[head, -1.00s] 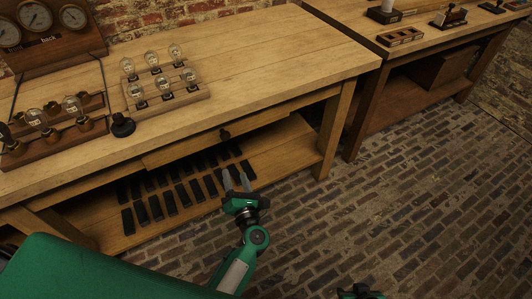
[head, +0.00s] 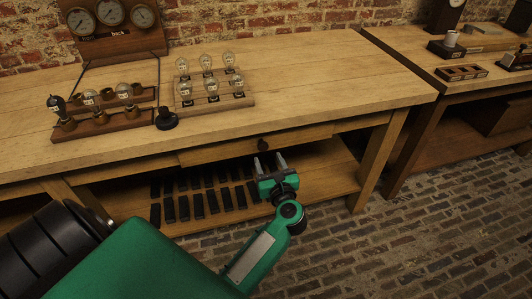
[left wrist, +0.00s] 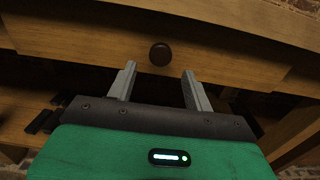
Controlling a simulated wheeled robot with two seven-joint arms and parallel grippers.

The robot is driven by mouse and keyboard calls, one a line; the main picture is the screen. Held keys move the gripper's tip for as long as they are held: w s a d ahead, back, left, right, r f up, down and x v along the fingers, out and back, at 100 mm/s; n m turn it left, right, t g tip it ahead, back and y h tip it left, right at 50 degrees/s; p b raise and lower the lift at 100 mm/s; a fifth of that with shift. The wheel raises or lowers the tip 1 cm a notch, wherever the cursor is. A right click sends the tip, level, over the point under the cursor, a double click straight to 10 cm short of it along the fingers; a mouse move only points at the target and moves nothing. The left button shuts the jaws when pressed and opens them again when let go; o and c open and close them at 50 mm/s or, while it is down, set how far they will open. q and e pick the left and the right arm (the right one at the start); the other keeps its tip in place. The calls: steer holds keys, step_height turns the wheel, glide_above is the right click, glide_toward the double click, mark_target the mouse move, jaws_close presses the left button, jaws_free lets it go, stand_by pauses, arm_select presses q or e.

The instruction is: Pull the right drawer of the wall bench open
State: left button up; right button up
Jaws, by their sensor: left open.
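The wall bench (head: 330,92) has a wooden drawer (head: 222,151) under its top, and its front looks flush with the frame. A dark round knob (head: 263,144) sits on the drawer front. It also shows in the left wrist view (left wrist: 160,54), just beyond and between the fingertips. My left gripper (head: 271,164) is open and empty, just below and in front of the knob, and does not appear to touch it. The fingers also show in the left wrist view (left wrist: 157,76), one on each side of the knob. My right gripper is out of view.
Several dark blocks (head: 198,204) lie on the lower shelf (head: 335,178). Bulbs in a wooden rack (head: 212,102), a second rack (head: 104,128) and a gauge board (head: 110,35) stand on top. A second bench (head: 450,72) is at right. The brick floor (head: 400,240) is clear.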

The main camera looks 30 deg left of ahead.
mark_target(264, 150)
arm_select(q)
steer(key=shift+x, duration=2.15)
steer(key=shift+c, duration=0.4)
jaws_close()
